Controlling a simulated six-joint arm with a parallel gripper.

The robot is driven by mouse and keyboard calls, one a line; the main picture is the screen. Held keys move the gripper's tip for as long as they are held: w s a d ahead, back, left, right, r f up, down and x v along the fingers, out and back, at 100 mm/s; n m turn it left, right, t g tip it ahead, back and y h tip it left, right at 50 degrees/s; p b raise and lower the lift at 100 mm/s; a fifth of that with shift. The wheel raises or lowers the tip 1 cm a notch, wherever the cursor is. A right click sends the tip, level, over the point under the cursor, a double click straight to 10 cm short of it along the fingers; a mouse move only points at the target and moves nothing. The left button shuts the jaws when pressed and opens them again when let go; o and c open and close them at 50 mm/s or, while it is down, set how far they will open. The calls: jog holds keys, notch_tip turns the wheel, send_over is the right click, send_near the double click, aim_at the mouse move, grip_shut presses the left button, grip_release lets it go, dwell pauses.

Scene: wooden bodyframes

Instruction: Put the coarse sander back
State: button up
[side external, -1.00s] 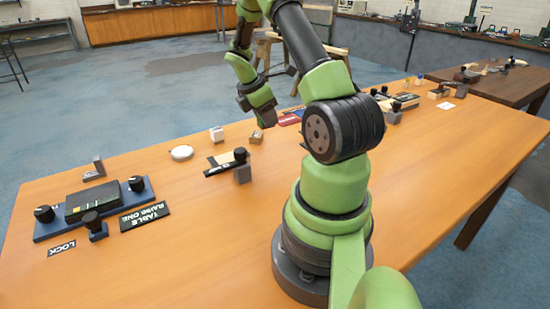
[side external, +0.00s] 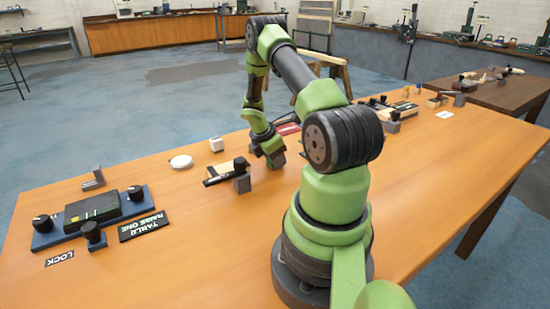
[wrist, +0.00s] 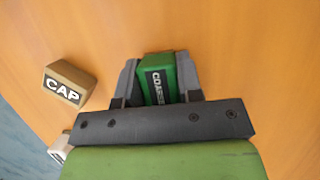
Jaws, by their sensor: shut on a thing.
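The coarse sander (wrist: 158,75) is a small green block with a dark label whose visible letters begin "COA". In the wrist view it sits between the two grey fingers of my gripper (wrist: 158,84), which is shut on it. In the side view my gripper (side external: 277,158) points down at the table's middle, right of a dark tool with a grey block. The sander cannot be made out there, and I cannot tell whether it touches the table.
A tan block labelled CAP (wrist: 68,84) lies left of my gripper. A dark tool with a grey block (side external: 242,182), a white disc (side external: 181,161), a white cube (side external: 216,144) and a blue-based control panel (side external: 92,217) stand further left. The front middle of the wooden table (side external: 200,250) is clear.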

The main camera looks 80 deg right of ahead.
jog(key=o, duration=0.9)
jog(key=shift+f, duration=0.1)
jog(key=w+a+r+m+t, duration=0.2)
jog(key=w+a+r+m, duration=0.15)
jog(key=a+r, duration=0.65)
jog(key=w+a+r+m+t, duration=0.35)
jog(key=a+r, duration=0.35)
jog(key=r, duration=0.7)
jog(key=s+a+r+m+t+y, duration=0.2)
jog(key=s+a+r+m, duration=0.1)
jog(key=a, duration=0.5)
jog(key=s+a+r+m+t+y, duration=0.3)
jog(key=s+a, duration=0.2)
jog(key=a, duration=0.4)
jog(key=shift+a+r, duration=0.15)
jog(key=shift+r, duration=0.2)
